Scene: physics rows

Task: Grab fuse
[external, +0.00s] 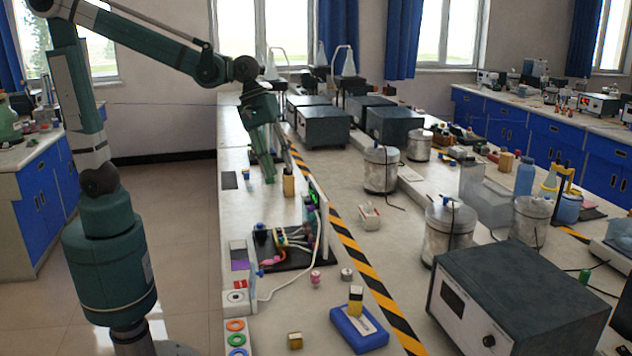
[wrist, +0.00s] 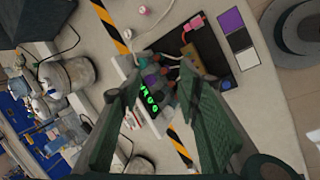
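I cannot tell for certain which item is the fuse. Small candidates are a pink-and-white cylinder (external: 316,279) and a grey-white one (external: 347,273) on the bench in front of a black circuit board (external: 290,257). In the wrist view, a pink-and-white piece (wrist: 145,10) and a whitish piece (wrist: 110,33) lie near the top. My gripper (external: 281,176) hangs over the bench behind the board, pointing down. In the wrist view its two fingers (wrist: 160,78) are spread wide with nothing held between them; the board (wrist: 205,55) and a green-lit display (wrist: 150,102) lie beyond them.
A tan bottle-like item (external: 288,184) stands close to my gripper. A blue holder (external: 360,329) with a yellow-and-black piece, coloured rings (external: 236,339) and a small brass block (external: 295,341) are at the front. Metal canisters (external: 450,229) and a large instrument box (external: 515,300) stand right.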

